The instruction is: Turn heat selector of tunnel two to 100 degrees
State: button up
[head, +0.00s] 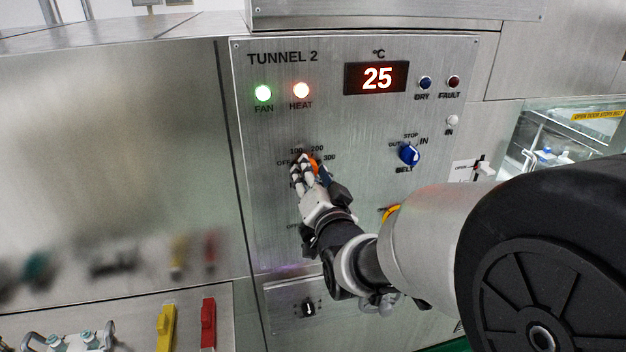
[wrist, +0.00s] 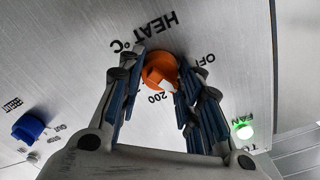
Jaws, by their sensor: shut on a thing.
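The heat selector is an orange knob (head: 315,163) on the TUNNEL 2 panel (head: 360,230), with OFF, 100, 200 and 300 printed around it. My gripper (head: 306,168) is at the knob, its fingers on either side. In the wrist view my gripper (wrist: 158,85) is shut on the orange knob (wrist: 158,68). The knob's white mark points down and slightly right there, between the 200 label and the right finger. The 100 label is hidden in that view. The display (head: 376,78) reads 25 °C. The HEAT lamp (head: 301,90) glows orange-red.
The green FAN lamp (head: 263,93) is lit. A blue BELT knob (head: 409,154) sits right of the heat selector. A lower panel with a black knob (head: 308,309) is below. Yellow (head: 165,328) and red (head: 208,325) handles stand at the lower left.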

jog(key=shift+m+b, duration=0.45)
jog(key=shift+m, duration=0.15)
jog(key=o, duration=1.1)
jog(key=v, duration=0.7)
jog(key=shift+s+d, duration=0.1)
jog(key=shift+s, duration=0.15)
